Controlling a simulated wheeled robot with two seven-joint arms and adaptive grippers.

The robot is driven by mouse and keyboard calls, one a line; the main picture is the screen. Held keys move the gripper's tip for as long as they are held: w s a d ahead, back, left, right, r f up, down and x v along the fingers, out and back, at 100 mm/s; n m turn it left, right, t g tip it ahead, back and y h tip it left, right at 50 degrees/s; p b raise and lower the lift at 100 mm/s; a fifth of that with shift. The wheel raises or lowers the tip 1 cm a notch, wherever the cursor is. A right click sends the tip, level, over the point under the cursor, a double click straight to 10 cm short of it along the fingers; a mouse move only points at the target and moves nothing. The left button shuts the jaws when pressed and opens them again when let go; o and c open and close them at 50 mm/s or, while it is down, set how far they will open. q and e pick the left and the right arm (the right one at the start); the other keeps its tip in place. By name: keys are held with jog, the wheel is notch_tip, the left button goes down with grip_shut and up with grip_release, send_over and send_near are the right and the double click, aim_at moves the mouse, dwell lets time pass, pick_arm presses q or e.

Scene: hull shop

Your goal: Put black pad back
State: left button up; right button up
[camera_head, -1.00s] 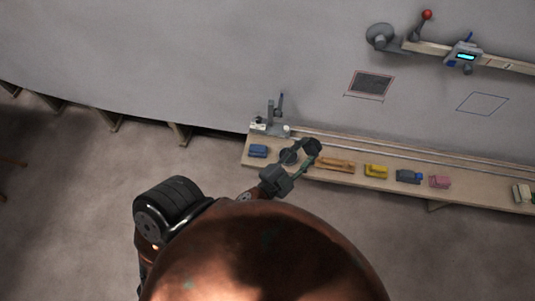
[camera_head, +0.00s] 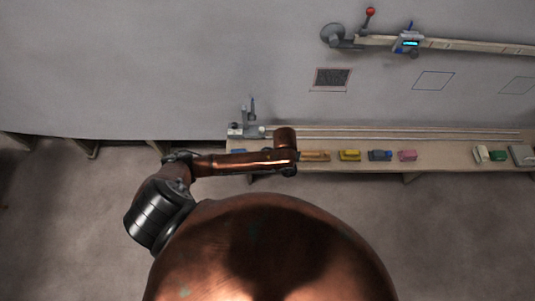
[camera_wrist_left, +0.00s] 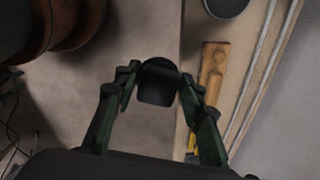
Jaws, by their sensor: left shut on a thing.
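My left gripper (camera_wrist_left: 157,88) is shut on the black pad (camera_wrist_left: 157,84), a dark block with a rounded top between its fingertips in the left wrist view. The pad hangs over the floor, beside the edge of the wooden ledge (camera_wrist_left: 193,95). In the head view my copper left arm crosses in front of the ledge (camera_head: 440,157) and hides the gripper and the pad. A dark square patch (camera_head: 332,77) with a thin reddish outline is on the grey hull above the ledge. My right gripper is not in view.
The ledge holds an orange wooden tool (camera_head: 315,156), a yellow block (camera_head: 349,155), a grey-blue block (camera_head: 380,155) and a pink block (camera_head: 407,155). A grey stand (camera_head: 248,126) is at its left end. A rail with a gauge (camera_head: 408,42) is on the hull above.

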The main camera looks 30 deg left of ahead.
pick_arm(q)
jog(key=s+a+r+m+g, duration=0.1)
jog(key=s+a, duration=0.1)
jog(key=a, duration=0.3)
jog(key=shift+y, duration=0.4)
jog(key=w+a+f, duration=0.2)
jog(key=a+f, duration=0.1)
jog(key=w+a+f+b, duration=0.1)
jog(key=w+a+f, duration=0.5)
jog(key=shift+w+a+b, duration=0.15)
jog(key=shift+a+b, duration=0.2)
jog(key=shift+b, duration=0.05)
jog(key=shift+w+a+f, duration=0.2)
jog(key=shift+a+f, duration=0.1)
jog(key=shift+f, duration=0.1)
jog(key=shift+f+b, duration=0.35)
jog(key=shift+f, duration=1.2)
jog(key=o, duration=1.1)
jog(key=shift+o, duration=0.2)
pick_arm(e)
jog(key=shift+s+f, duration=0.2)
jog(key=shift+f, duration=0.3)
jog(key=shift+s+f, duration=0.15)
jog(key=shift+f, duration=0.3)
pick_arm(q)
notch_tip(320, 180, up, 12)
jog(key=p, duration=0.2)
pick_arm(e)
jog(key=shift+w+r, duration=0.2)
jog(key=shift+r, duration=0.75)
